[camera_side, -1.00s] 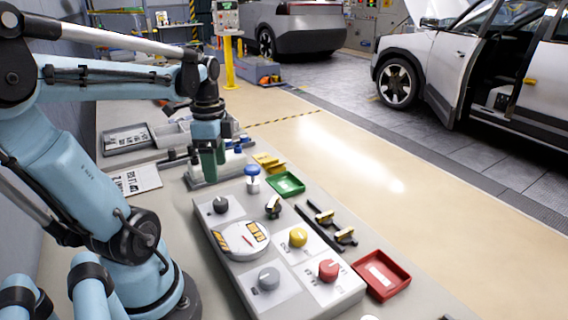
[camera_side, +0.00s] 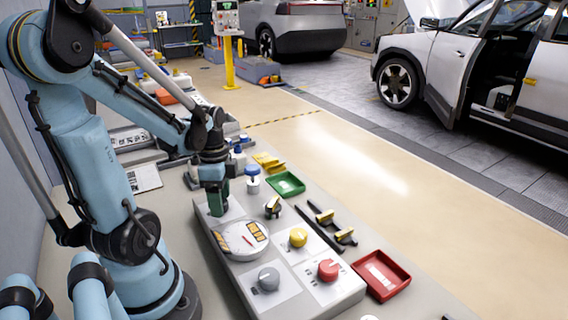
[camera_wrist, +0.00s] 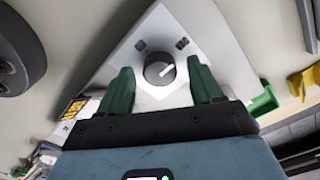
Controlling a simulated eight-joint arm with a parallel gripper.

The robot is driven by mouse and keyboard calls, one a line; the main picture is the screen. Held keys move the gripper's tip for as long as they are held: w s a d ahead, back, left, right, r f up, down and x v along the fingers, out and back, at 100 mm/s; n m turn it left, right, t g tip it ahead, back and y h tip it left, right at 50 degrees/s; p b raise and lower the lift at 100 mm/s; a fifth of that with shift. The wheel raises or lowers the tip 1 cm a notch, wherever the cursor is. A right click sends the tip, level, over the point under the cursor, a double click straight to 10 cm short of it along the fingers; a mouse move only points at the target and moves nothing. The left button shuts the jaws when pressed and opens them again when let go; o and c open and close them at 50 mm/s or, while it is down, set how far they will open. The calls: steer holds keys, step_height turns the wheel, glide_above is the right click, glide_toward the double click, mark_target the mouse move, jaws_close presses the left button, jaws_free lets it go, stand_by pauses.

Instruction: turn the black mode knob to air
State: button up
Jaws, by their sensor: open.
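The black mode knob (camera_wrist: 160,69) sits on a light plate at the corner of the panel in the wrist view, with a pale pointer line aimed to the upper right. Two dark label marks lie beyond it, too small to read. My gripper (camera_wrist: 160,84) is open, with one green finger on each side of the knob and a gap on both sides. In the side view my gripper (camera_side: 217,203) is low over the panel's far left corner and hides the black knob.
The panel (camera_side: 310,300) also carries a round gauge (camera_side: 240,240), a yellow knob (camera_side: 298,237), a red knob (camera_side: 328,270) and a grey knob (camera_side: 268,279). A green tray (camera_side: 286,184) and a red tray (camera_side: 381,275) lie to its right.

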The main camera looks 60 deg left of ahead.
steer(key=c, duration=1.1)
steer(key=shift+o, duration=0.2)
steer(key=n, duration=0.4)
steer(key=shift+n, duration=0.4)
steer(key=n, duration=0.9)
steer(key=shift+n, duration=2.1)
